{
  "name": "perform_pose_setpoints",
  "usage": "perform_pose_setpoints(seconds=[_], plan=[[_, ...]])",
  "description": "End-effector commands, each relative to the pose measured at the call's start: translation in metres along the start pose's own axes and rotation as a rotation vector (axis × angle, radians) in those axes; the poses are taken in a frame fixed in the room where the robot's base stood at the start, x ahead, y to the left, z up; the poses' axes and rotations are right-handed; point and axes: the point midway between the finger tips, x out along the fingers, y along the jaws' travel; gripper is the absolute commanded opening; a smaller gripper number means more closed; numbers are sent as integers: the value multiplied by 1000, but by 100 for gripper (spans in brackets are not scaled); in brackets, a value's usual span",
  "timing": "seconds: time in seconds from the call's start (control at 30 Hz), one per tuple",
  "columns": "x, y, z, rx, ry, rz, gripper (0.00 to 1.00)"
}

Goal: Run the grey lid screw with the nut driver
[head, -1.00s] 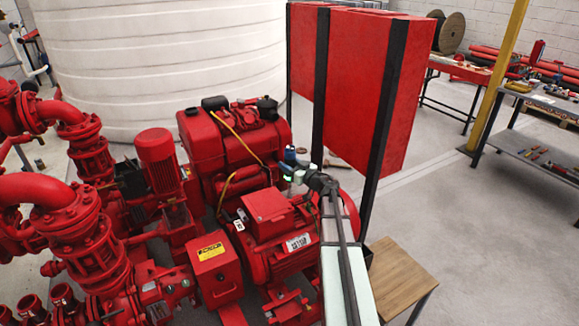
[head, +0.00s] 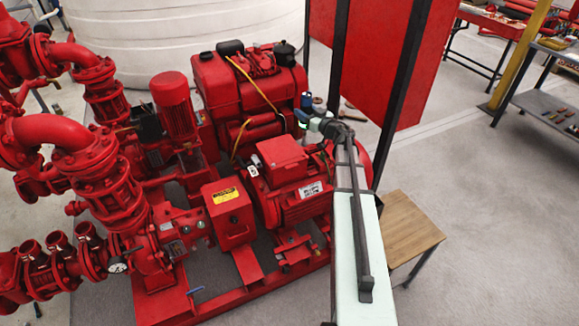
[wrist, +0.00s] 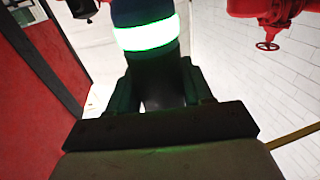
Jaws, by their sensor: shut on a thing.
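My gripper (wrist: 160,95) is shut on a dark tool with a blue upper part and a glowing green ring, which looks like the nut driver (wrist: 146,36). In the head view my gripper (head: 303,118) is small, in the air to the right of the red engine. The driver's working end is not clearly visible. The red motor (head: 300,200) carries a red box with a flat lid (head: 277,153), below and left of my gripper. A grey lid screw cannot be made out in either view.
A red panel with black posts (head: 382,60) stands close behind and right of my arm. A small wooden-topped table (head: 405,225) is to the right of the arm. Red pipes and valves (head: 80,150) fill the left. Open floor lies at far right.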

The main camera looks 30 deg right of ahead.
Motion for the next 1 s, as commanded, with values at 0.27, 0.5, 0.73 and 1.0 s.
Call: perform_pose_setpoints(seconds=[0.27, 0.5, 0.73, 1.0], plan=[[17, -26, -3, -1, 4, -38, 8], [44, -99, -19, -11, 17, -127, 8], [44, -152, -35, -14, 25, -149, 8], [29, -150, -39, -5, 12, -52, 8]])
